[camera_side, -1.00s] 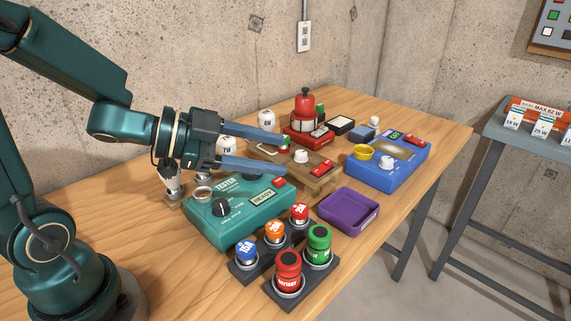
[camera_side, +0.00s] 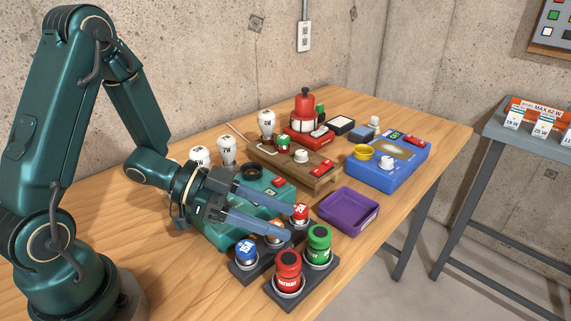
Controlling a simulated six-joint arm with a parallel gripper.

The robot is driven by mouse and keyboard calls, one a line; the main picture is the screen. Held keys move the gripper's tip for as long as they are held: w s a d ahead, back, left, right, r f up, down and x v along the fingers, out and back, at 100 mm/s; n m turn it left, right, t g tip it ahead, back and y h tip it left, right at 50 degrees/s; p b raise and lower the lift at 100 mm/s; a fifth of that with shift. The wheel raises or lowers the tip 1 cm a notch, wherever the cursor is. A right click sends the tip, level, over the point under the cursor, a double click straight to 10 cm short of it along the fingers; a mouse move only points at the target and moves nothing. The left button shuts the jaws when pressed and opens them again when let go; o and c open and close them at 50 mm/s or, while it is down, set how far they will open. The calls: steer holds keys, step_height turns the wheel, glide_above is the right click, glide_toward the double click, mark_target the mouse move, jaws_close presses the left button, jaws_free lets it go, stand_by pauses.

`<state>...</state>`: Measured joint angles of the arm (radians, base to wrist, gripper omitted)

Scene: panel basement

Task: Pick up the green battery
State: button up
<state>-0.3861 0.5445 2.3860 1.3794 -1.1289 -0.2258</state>
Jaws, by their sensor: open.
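The green battery (camera_side: 319,244) stands upright in a dark holder (camera_side: 303,284) at the front of the table. A red battery (camera_side: 288,267) stands beside it in the same holder, to its left. My gripper (camera_side: 288,222) is open and empty, with its fingers pointing right. In the picture its fingertips lie up and to the left of the green battery, over the row of smaller coloured pieces. The gap in height between the fingers and those pieces is hard to judge.
Blue (camera_side: 246,249), orange and red (camera_side: 299,213) pieces stand in a second dark holder; my fingers partly hide the orange one. The teal tester (camera_side: 209,235) lies under my gripper. An empty purple tray (camera_side: 348,207) is to the right. Several white bulbs (camera_side: 227,150) stand behind.

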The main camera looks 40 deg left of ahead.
mark_target(311, 231)
steer(key=shift+x, duration=2.95)
steer(key=shift+f, duration=0.15)
jaws_close()
